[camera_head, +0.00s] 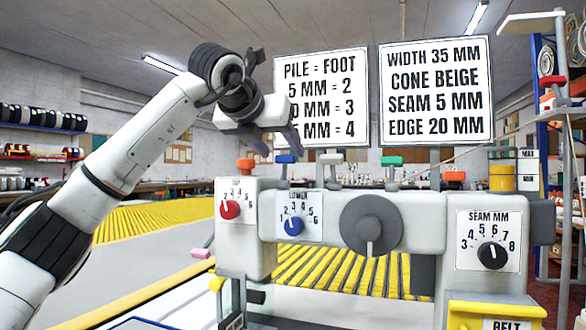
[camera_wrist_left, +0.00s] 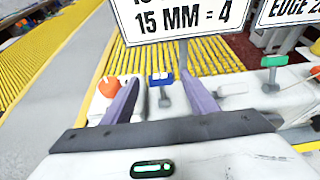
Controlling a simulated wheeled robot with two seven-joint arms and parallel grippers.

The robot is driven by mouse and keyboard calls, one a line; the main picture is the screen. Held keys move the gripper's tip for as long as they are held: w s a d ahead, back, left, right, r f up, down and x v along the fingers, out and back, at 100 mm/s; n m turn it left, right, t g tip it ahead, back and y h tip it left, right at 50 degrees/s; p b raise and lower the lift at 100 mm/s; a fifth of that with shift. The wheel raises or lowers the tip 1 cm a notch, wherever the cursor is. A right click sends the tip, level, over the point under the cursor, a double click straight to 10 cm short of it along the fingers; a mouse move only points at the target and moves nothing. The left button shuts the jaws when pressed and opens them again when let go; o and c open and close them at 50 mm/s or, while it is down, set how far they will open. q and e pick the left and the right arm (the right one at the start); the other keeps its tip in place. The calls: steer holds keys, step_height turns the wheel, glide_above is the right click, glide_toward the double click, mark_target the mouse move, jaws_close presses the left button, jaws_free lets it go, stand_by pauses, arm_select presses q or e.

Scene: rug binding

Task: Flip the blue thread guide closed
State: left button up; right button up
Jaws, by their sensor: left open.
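The blue thread guide (camera_head: 285,159) is a small blue-capped lever on a short grey stem, on top of the white sewing machine (camera_head: 325,225), above the blue LOWER dial. It looks raised; its exact angle is hard to tell. In the left wrist view the blue guide (camera_wrist_left: 161,79) shows between the two fingers, beyond them. My left gripper (camera_head: 278,146) is open and empty, with its purple-grey fingers pointing down just above and around the guide's position in the picture. I cannot tell contact. The left gripper (camera_wrist_left: 158,84) fingers are spread wide in the wrist view. My right gripper is not in view.
An orange-red knob (camera_head: 245,165) sits left of the guide; a white lever (camera_head: 330,158) and a green one (camera_head: 391,160) stand to the right. The sign PILE = FOOT (camera_head: 321,95) stands close behind the gripper. A large grey handwheel (camera_head: 370,223) faces front.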

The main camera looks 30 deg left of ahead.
mark_target(291, 163)
arm_select(q)
steer(key=x, duration=0.7)
steer(key=shift+a+p, duration=0.1)
steer(key=shift+p, duration=0.2)
steer(key=shift+w+a+f, duration=0.1)
steer(key=shift+w+f, duration=0.1)
steer(key=shift+w, duration=0.2)
steer(key=shift+c, duration=0.4)
